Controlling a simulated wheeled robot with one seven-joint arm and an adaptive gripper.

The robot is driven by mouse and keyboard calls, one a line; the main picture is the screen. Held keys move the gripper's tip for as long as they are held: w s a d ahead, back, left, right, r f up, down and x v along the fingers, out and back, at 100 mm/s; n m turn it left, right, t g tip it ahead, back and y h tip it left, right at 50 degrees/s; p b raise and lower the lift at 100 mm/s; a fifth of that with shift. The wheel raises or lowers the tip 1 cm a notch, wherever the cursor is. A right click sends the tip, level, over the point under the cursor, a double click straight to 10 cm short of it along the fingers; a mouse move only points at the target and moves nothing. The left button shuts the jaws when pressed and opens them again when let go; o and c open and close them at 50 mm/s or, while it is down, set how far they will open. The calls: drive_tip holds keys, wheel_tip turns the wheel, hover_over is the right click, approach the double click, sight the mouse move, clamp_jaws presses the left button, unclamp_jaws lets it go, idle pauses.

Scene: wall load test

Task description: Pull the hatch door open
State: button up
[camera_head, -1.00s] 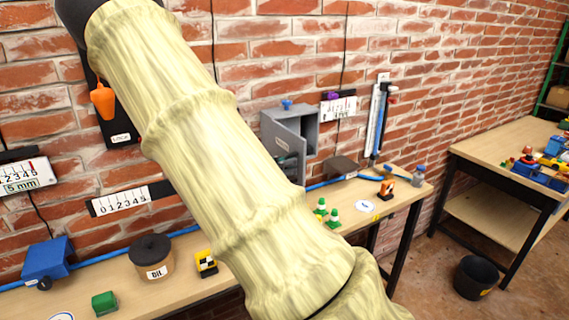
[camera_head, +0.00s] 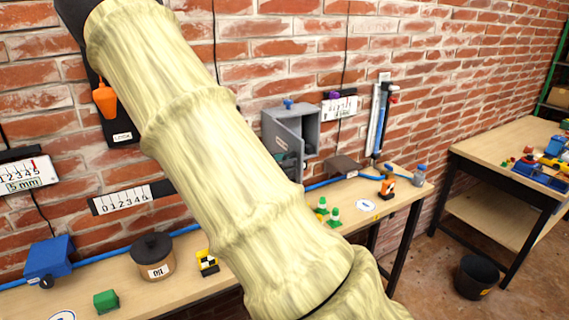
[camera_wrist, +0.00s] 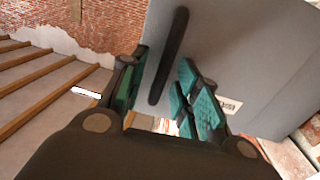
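The grey hatch box (camera_head: 310,130) hangs on the brick wall above the bench. Its grey door (camera_head: 283,130) stands partly open, swung out from the box. My gripper (camera_head: 289,161) shows only as a small dark patch at the lower part of the door; my arm hides the rest. In the wrist view, the grey door (camera_wrist: 235,50) fills the upper right and carries a long black bar handle (camera_wrist: 169,55). My gripper (camera_wrist: 160,95) is open, with its teal-padded fingers on either side of the handle's lower part. A gap shows between handle and right finger; contact on the left is unclear.
My arm crosses the middle of the head view. A second table (camera_head: 490,155) and a black bucket (camera_head: 475,277) stand at the right.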

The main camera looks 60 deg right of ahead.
drive_tip(key=shift+f, duration=0.1)
drive_tip(key=v, duration=1.2)
idle(0.4)
drive_tip(key=shift+s+d, duration=0.1)
